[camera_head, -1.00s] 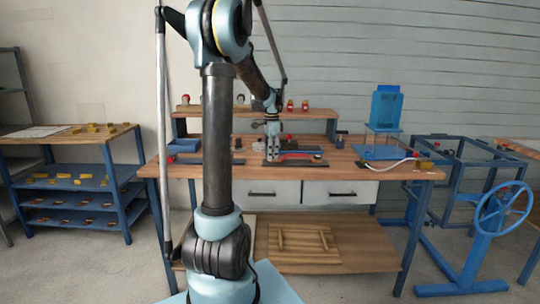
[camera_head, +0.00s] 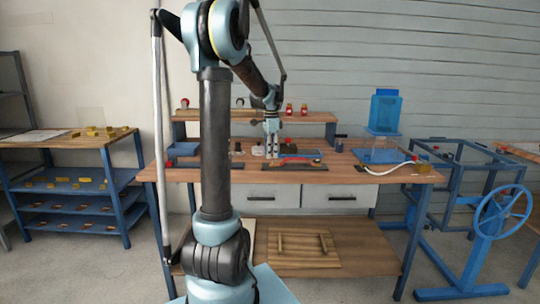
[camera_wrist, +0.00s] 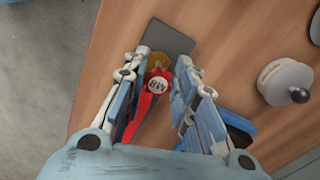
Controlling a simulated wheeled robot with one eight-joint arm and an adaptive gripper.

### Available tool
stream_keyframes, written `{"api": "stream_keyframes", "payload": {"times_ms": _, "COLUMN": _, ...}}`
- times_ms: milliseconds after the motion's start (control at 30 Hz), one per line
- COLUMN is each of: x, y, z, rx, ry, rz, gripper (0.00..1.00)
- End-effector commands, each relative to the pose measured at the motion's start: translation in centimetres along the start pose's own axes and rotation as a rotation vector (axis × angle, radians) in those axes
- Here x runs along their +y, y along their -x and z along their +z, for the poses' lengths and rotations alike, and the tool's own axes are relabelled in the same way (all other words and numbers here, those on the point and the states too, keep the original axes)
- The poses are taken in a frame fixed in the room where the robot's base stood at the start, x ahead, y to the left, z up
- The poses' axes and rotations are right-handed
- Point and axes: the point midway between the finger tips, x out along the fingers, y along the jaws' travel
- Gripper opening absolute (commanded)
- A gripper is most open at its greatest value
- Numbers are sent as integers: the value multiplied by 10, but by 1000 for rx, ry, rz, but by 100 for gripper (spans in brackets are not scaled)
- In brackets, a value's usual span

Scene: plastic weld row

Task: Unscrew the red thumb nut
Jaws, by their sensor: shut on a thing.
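The red thumb nut (camera_wrist: 153,88) looks like a long red piece with a white, lettered round label, with a brass-coloured round part (camera_wrist: 157,63) at its far end. In the wrist view it lies between the two fingers of my gripper (camera_wrist: 167,66), which is shut on it. The exact contact is hard to make out. In the head view my gripper (camera_head: 272,155) points straight down at the bench, over a dark plate (camera_head: 310,167). A long red part (camera_head: 302,159) shows just to its right. The fingers hide part of what is below them.
The wooden bench (camera_head: 220,175) also holds a blue tray (camera_head: 183,149) at left and a blue stand (camera_head: 378,152) with a white hose at right. A raised shelf (camera_head: 225,114) runs behind. A pale round part with a dark knob (camera_wrist: 285,82) stands right of my gripper.

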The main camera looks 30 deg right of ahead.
Motion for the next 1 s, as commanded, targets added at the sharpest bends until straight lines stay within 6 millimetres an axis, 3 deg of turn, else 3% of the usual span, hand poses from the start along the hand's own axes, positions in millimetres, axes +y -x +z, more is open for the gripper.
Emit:
{"api": "stream_keyframes", "payload": {"times_ms": 600, "x": 0, "y": 19, "z": 0, "rx": 0, "ry": 0, "rz": 0, "gripper": 5}}
{"api": "stream_keyframes", "payload": {"times_ms": 1000, "x": 0, "y": 22, "z": 0, "rx": 0, "ry": 0, "rz": 0, "gripper": 5}}
